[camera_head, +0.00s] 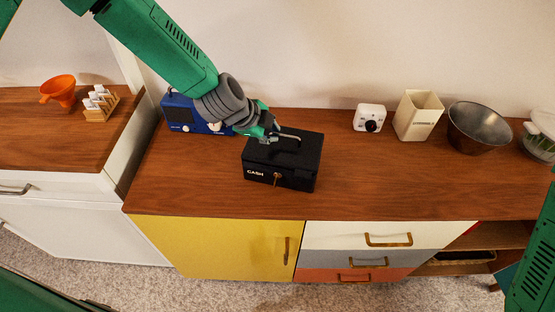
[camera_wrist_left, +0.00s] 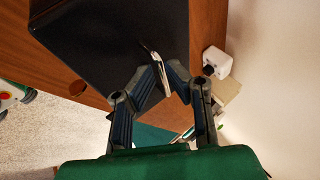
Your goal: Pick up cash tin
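The cash tin (camera_head: 297,173) is a black box with "CASH" on its front and a key in its lock. It stands on the wooden top of the cabinet. A metal carrying handle (camera_head: 290,136) is raised above its lid. My left gripper (camera_head: 272,136) is at this handle, over the back left of the lid. In the left wrist view the tin (camera_wrist_left: 100,40) fills the upper left, and the fingertips of my left gripper (camera_wrist_left: 165,66) close in on both sides of the handle (camera_wrist_left: 158,72). My right gripper is out of view.
A blue device (camera_head: 180,115) stands left of the tin, close behind my left wrist. A white camera-like object (camera_head: 369,118), a cream container (camera_head: 418,115) and a metal bowl (camera_head: 479,127) stand to the right. The top is clear right of the tin and in front of it.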

